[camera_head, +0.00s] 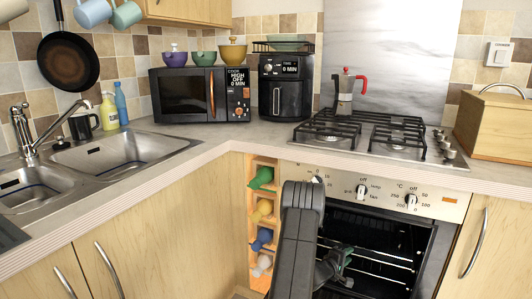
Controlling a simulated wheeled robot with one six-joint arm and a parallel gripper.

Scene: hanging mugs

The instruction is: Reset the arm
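My gripper (338,264) is low in the camera_head view, in front of the oven. My dark arm (300,232) comes up from the bottom edge, and the gripper is just right of it. The gripper is small and dark against the dark oven, so I cannot make out whether its fingers are apart. I see nothing clearly held in it. Pale blue-green mugs (92,12) and (126,14) hang at the top left under the wall cabinet, far from my gripper.
The oven (405,245) shows its dark inside with wire racks, close to my gripper. A bottle rack (252,225) stands left of my arm. Above are the hob (375,138) with a moka pot (345,102), an air fryer (284,98), a microwave (185,95) and a sink (120,150).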

